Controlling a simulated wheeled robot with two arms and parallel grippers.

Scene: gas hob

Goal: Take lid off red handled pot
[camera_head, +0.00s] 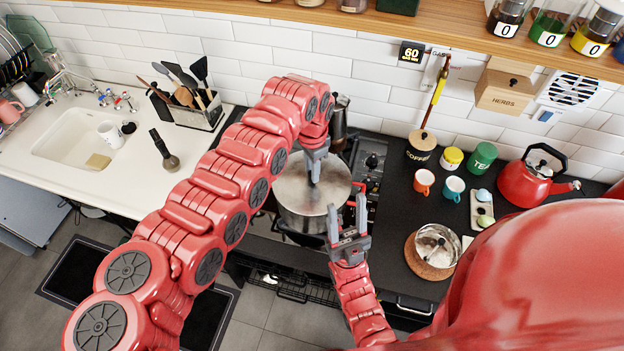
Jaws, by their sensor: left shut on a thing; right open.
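A large steel pot (305,222) stands on the hob, with a round metal lid (296,196) over its top. My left gripper (315,176) reaches down to the middle of the lid and is shut there. The lid's knob is hidden between its fingers. I cannot tell whether the lid touches the pot's rim. No red handle shows on this pot; my arm covers its left side. My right gripper (349,223) is open and empty, pointing up just in front of the pot's right side.
A small steel pot (435,240) sits on a round cork board (418,264) to the right. A red kettle (530,180), mugs (424,181) and a coffee jar (421,147) stand on the dark counter. A utensil holder (205,115) is at the back left.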

